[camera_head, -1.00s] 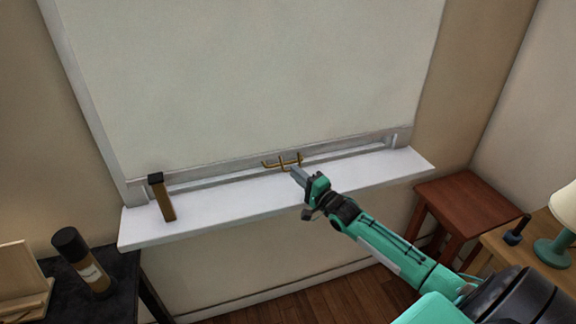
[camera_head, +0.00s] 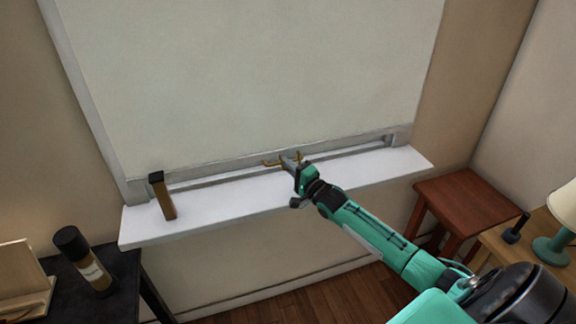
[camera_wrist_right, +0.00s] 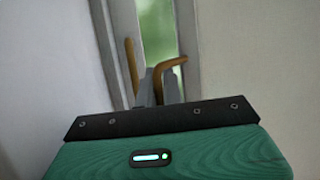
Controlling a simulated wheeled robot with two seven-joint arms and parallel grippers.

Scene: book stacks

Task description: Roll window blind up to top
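The pale window blind (camera_head: 250,80) is down and covers nearly the whole window. A thin gap shows between its lower edge and the sill. A brass handle (camera_head: 270,164) is at the blind's lower edge, near the middle. My right gripper (camera_head: 287,160) is at this handle, and its fingers hide part of it. In the right wrist view, brass parts of the handle (camera_wrist_right: 131,66) show beside and between the two grey fingers (camera_wrist_right: 159,90). The fingers are close together; I cannot tell whether they grip it. My left gripper is not in view.
The white sill (camera_head: 235,200) juts out below the window. A brown, black-topped block (camera_head: 163,197) stands at its left end. A dark table (camera_head: 115,285) with a bottle (camera_head: 85,262) is at lower left. A red-brown stool (camera_head: 465,200) and a lamp (camera_head: 555,245) are at right.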

